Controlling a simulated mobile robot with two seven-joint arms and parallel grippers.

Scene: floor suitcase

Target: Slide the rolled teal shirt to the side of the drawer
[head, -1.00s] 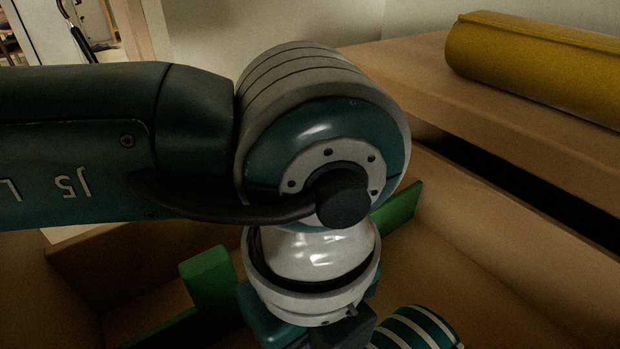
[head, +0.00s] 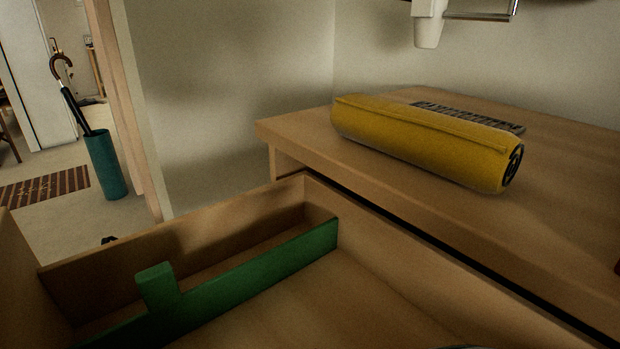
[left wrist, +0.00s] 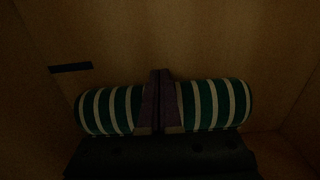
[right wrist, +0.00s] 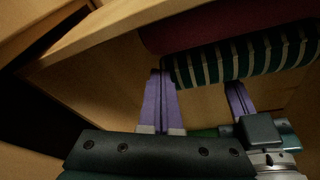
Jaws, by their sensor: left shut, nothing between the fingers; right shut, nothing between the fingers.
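The rolled teal shirt with pale stripes (left wrist: 212,105) lies in the wooden drawer. In the left wrist view my left gripper (left wrist: 160,75) is shut and empty, its fingers crossing in front of the roll's middle. In the right wrist view the roll (right wrist: 240,58) lies beside a dark red roll (right wrist: 225,22). My right gripper (right wrist: 160,74) is shut and empty near the roll's left end there; I cannot tell whether it touches. My left gripper's fingers (right wrist: 235,84) also reach the roll's near side. The head view shows neither gripper.
In the head view a green divider (head: 255,269) with an upright tab crosses the drawer (head: 400,296). A yellow roll (head: 425,142) lies on the wooden top (head: 560,180) beyond it. A dark strip (left wrist: 70,68) marks the drawer surface in the left wrist view.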

